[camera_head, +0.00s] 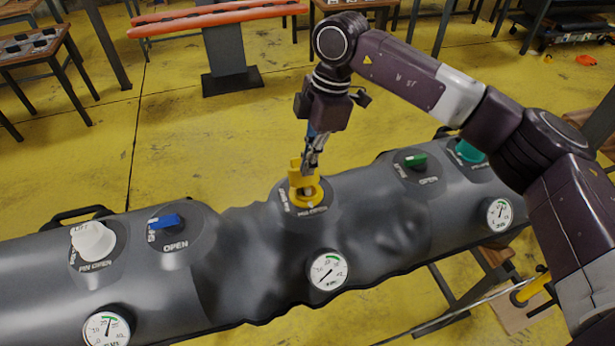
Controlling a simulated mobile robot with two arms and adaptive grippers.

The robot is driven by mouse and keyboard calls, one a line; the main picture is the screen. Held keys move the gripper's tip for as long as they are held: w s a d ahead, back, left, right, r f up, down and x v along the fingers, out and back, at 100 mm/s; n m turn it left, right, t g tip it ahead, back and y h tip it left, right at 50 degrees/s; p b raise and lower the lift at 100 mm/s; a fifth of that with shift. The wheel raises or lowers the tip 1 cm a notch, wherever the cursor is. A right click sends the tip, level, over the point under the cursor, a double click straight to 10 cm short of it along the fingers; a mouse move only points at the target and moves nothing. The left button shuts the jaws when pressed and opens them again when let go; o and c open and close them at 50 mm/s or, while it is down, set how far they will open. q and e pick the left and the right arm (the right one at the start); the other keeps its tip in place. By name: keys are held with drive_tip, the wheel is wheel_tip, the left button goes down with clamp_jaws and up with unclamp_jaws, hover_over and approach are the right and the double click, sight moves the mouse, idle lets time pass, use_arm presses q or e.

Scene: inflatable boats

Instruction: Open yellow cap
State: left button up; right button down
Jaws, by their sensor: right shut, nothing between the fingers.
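The yellow cap (306,188) sits on a round dark valve patch at the middle of the grey inflatable tube (240,280). A yellow upright part of it stands at its back left. My right gripper (309,168) points down at the cap from above, with its fingers shut and nothing held. Its fingertips are at the cap's upper part; I cannot tell whether they touch it. The tube looks wrinkled and dented around this valve. My left gripper is not in view.
On the tube are a white cap (93,240), a blue valve (165,221), a green valve (414,160), a teal cap (468,151) and gauges, one (328,270) just below the yellow cap. An orange-topped bench (215,17) stands behind on the yellow floor.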

drive_tip(key=s+r, duration=0.1)
drive_tip(key=s+d+r+p, duration=0.1)
drive_tip(key=s, duration=0.1)
drive_tip(key=shift+r, duration=0.25)
drive_tip(key=shift+w+a, duration=0.1)
idle(0.4)
